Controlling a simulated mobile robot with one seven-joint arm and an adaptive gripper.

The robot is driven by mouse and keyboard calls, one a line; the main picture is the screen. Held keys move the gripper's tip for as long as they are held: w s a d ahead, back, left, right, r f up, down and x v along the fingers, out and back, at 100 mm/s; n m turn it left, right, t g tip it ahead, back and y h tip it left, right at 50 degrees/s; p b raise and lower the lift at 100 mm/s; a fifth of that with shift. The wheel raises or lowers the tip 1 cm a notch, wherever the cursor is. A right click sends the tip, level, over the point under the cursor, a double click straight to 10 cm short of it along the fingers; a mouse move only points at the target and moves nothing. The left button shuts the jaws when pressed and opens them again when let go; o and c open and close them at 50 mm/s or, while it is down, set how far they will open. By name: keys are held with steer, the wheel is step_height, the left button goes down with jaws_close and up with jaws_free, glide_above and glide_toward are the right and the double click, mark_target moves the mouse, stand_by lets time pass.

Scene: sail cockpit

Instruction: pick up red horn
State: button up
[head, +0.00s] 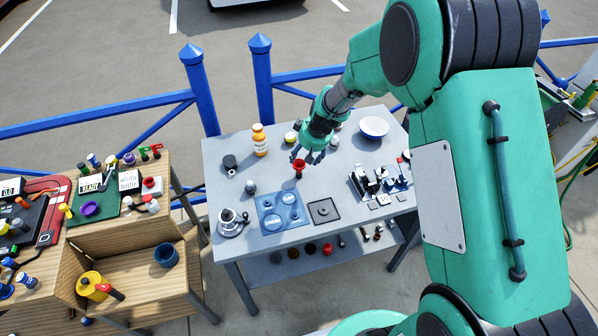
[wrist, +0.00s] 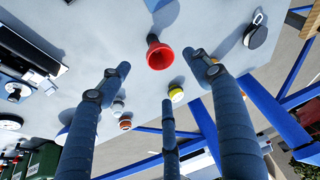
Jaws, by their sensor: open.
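The red horn (head: 299,164) stands on the grey table (head: 222,178), a little above its centre. In the wrist view the horn (wrist: 158,54) shows its round flared mouth, between and just beyond the fingertips. My gripper (head: 311,155) is just above and beside the horn in the head view. Its fingers (wrist: 160,72) are spread open, with nothing between them that I can see held. I cannot tell whether any finger touches the horn.
A white bowl (head: 374,127) is at the back right. A blue panel (head: 281,213) and dark square plate (head: 323,210) lie in front. Blue railings (head: 198,85) run behind the table.

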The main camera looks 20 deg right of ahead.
mark_target(300, 164)
steer(key=shift+x, duration=2.55)
steer(key=shift+f, duration=0.1)
steer(key=shift+b+x, duration=0.6)
steer(key=shift+x, duration=1.9)
steer(key=shift+s, duration=0.15)
steer(key=c, duration=1.3)
